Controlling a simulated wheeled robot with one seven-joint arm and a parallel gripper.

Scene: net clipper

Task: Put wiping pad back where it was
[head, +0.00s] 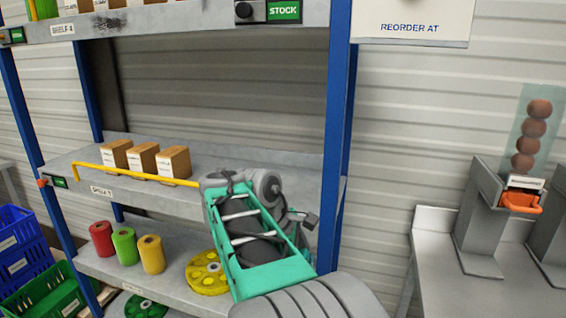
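I cannot make out a wiping pad in the head view. My arm rises from the bottom middle, with a teal link and grey joints, in front of the rack. My gripper (301,219) seems to be the small grey part at the right of the arm's far end. Its fingers are too small and covered to tell open from shut, or whether they hold anything. The middle shelf (90,173) carries cardboard boxes (143,158) at its left part. Its right part behind my arm looks bare where visible.
A yellow bent bar (135,174) runs along the middle shelf's front to my arm. Below are red, green and yellow spools (151,254) and a yellow disc (206,272). Blue and green crates (22,240) stand left. A grey bench (435,270) with a ball dispenser (537,130) stands right.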

